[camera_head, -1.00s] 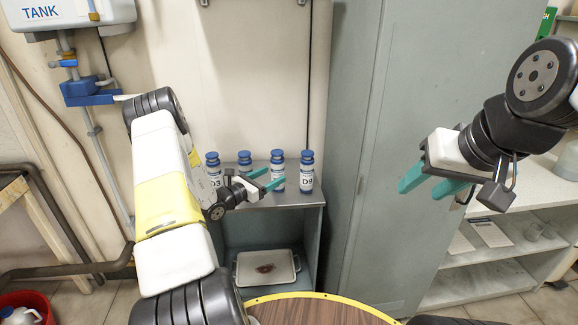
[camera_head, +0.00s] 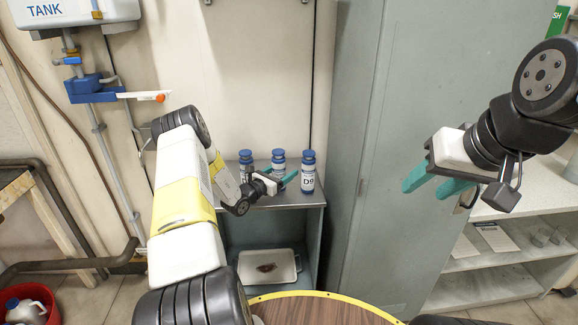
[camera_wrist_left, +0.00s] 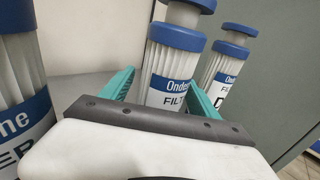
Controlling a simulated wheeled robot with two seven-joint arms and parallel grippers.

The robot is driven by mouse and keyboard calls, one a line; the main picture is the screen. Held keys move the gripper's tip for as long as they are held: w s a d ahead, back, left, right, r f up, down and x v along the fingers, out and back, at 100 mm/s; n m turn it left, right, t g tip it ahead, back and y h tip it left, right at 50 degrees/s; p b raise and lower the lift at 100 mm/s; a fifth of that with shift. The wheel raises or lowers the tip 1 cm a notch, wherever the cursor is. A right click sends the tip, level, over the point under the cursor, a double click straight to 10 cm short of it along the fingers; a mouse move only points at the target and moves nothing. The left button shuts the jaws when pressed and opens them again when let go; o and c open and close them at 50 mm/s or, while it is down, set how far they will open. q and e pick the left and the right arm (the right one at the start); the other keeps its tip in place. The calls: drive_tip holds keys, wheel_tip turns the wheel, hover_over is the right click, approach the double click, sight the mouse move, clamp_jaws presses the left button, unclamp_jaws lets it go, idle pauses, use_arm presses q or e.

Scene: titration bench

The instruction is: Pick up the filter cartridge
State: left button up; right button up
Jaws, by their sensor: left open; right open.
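White pleated filter cartridges with blue caps and blue label bands stand upright on the metal shelf top. In the head view, one cartridge (camera_head: 308,173) at the right reads "D9"; another (camera_head: 279,159) stands left of it, and a third (camera_head: 246,160) is partly behind my arm. My left gripper (camera_head: 284,180) is open at the middle one. In the left wrist view, my left fingers (camera_wrist_left: 160,92) straddle that middle cartridge (camera_wrist_left: 172,62) in the picture; contact cannot be told. A neighbouring cartridge (camera_wrist_left: 228,65) stands right, another (camera_wrist_left: 22,90) left. My right gripper (camera_head: 436,182) is open and empty, in the air.
The metal shelf (camera_head: 270,205) has a white tray (camera_head: 268,267) on its lower level. A tall grey cabinet (camera_head: 400,130) stands close on the right. A wall tank (camera_head: 70,12) with a blue valve is at upper left. A round wooden table (camera_head: 318,310) is in front.

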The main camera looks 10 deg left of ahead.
sight(283, 164)
use_arm(q)
clamp_jaws()
idle(0.3)
drive_tip(key=shift+r, duration=0.6)
drive_tip(key=shift+s+r, duration=0.3)
drive_tip(key=shift+r, duration=0.3)
drive_tip(key=shift+s+r, duration=0.25)
drive_tip(key=shift+r, duration=0.35)
drive_tip(key=s+d+r, duration=0.1)
drive_tip(key=s, duration=1.4)
drive_tip(key=shift+d+r, duration=0.2)
